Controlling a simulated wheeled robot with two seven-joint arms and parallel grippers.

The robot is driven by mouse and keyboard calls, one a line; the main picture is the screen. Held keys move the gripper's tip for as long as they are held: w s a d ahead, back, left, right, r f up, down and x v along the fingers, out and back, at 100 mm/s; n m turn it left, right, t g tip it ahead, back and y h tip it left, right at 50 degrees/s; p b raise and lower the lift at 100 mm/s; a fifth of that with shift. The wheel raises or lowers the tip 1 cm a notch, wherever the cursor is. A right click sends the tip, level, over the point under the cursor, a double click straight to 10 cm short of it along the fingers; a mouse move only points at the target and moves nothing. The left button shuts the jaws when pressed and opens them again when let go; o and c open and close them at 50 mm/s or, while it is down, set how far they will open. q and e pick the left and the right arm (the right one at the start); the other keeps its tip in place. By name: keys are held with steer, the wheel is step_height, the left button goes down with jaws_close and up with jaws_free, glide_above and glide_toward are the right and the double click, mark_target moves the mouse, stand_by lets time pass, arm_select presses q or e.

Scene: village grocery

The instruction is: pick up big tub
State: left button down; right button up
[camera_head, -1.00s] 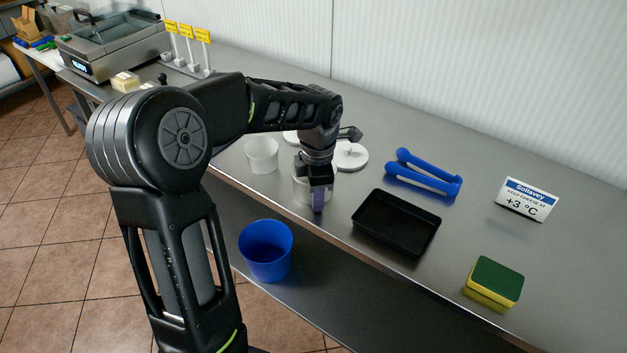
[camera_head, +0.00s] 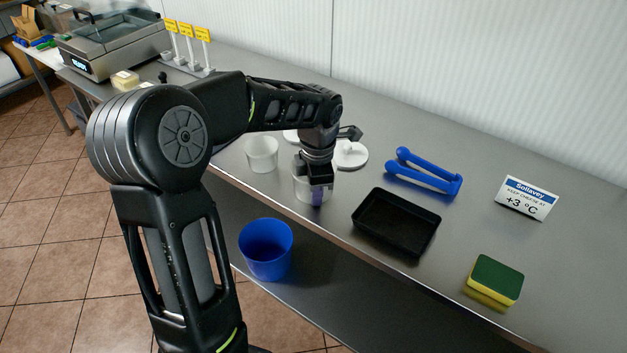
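The other finger is hidden, so I cannot tell whether the gripper is open or closed on the tub wall. My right gripper is out of view.
White lids (camera_head: 350,155) lie behind the tubs. A black tray (camera_head: 396,223), blue tongs (camera_head: 423,174), a sponge (camera_head: 495,281) and a price sign (camera_head: 526,198) are to the right. A blue bucket (camera_head: 266,250) stands below the counter's front edge.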

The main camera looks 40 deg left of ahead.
arm_select(q)
steer(key=shift+r, duration=0.15)
stand_by(0.5)
step_height(320, 180, up, 10)
steer(key=shift+f, duration=0.1)
stand_by(0.9)
